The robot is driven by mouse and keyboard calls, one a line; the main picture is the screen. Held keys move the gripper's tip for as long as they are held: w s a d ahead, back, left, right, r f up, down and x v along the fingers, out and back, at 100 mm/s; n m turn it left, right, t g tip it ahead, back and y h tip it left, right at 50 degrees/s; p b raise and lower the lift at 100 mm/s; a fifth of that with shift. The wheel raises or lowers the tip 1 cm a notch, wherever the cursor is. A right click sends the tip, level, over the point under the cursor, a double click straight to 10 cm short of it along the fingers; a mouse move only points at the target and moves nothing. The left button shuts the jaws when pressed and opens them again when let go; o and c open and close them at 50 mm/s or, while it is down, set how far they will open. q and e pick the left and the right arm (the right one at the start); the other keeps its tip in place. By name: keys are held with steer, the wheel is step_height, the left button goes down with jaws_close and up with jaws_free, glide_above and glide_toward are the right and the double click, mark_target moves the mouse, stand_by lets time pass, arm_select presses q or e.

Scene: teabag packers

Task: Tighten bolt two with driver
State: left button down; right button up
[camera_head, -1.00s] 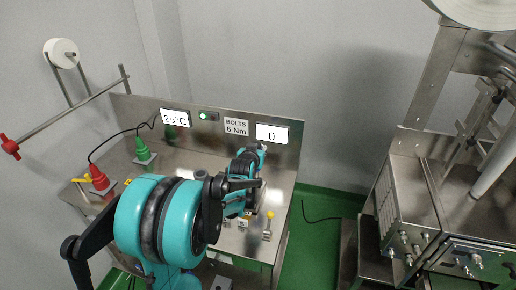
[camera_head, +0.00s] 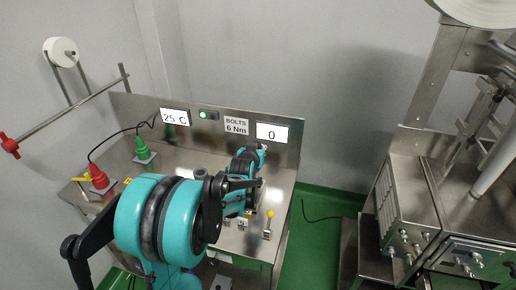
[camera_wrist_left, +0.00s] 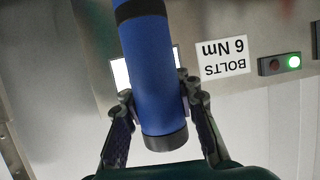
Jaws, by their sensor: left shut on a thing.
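In the left wrist view my left gripper (camera_wrist_left: 160,125) is shut on a blue cylindrical driver (camera_wrist_left: 150,75) with a dark end cap, its fingers on either side of it. The driver's working tip is out of that view. In the head view my left arm reaches over the steel bench, and its hand (camera_head: 243,170) hides most of the driver and the spot beneath it. Small numbered labels (camera_head: 243,223) show near the bench's front edge, but I cannot make out bolt two. My right gripper is not in view.
A sign reads "BOLTS 6 Nm" (camera_head: 236,125), and a display beside it reads 0 (camera_head: 272,133). A yellow-knobbed lever (camera_head: 269,222) stands at the bench's front right. A steel machine (camera_head: 425,215) is at the right.

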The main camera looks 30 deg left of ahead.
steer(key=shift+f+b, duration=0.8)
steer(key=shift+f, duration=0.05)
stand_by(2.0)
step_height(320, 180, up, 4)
steer(key=p, duration=0.4)
stand_by(0.5)
